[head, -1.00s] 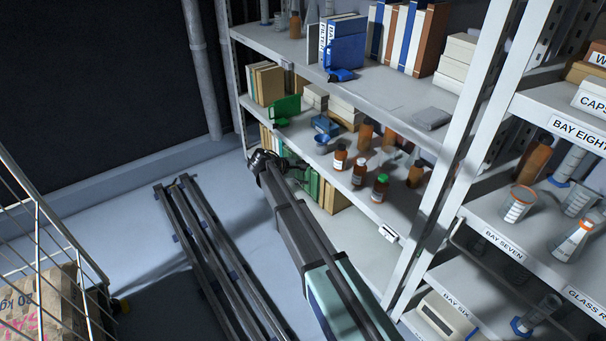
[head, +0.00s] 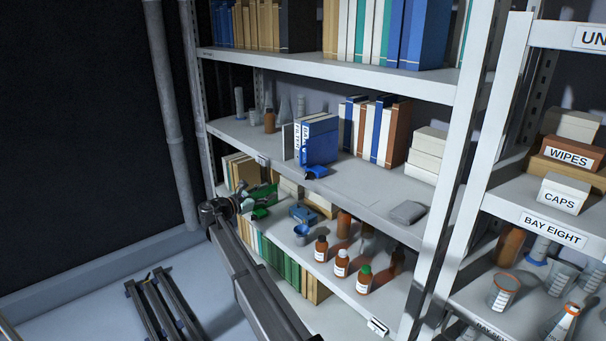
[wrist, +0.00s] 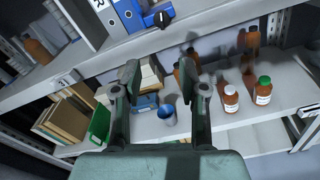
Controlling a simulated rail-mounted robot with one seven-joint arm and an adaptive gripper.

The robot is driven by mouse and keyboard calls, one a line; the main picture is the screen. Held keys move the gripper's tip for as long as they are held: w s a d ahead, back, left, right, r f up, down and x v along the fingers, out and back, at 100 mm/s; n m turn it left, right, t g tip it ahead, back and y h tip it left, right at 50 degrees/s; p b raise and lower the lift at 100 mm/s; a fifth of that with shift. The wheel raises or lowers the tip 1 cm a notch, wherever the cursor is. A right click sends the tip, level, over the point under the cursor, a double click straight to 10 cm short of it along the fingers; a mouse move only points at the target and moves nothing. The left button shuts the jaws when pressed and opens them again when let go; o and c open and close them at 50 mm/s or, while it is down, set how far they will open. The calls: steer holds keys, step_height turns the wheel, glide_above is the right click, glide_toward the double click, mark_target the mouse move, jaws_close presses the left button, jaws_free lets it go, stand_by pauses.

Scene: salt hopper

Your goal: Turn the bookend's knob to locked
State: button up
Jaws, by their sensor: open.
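A blue bookend (head: 316,172) sits at the front of the middle shelf, against blue and white binders (head: 318,140). In the wrist view the blue bookend (wrist: 158,17) shows a dark round knob (wrist: 161,18) with a light mark; I cannot read its setting. A green bookend (wrist: 99,124) stands on the shelf below, beside tan books. My gripper (wrist: 166,92) is open and empty, with its two fingers apart, below and in front of the blue bookend. In the head view my gripper (head: 243,202) is small and partly merges with the green bookend behind it.
The lower shelf holds a blue cup (head: 301,234), a blue box (head: 303,214) and brown bottles (head: 341,263). A grey folded item (head: 408,212) lies right of the blue bookend on the middle shelf. The shelf front there is mostly clear. A metal upright (head: 445,190) stands at right.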

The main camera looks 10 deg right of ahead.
steer(key=n, duration=0.1)
steer(key=p, duration=0.6)
glide_toward(306, 176)
steer(key=x, duration=0.8)
steer(key=shift+w+d+r, duration=0.15)
steer(key=shift+w+d, duration=0.05)
steer(key=shift+d, duration=0.1)
jaws_close()
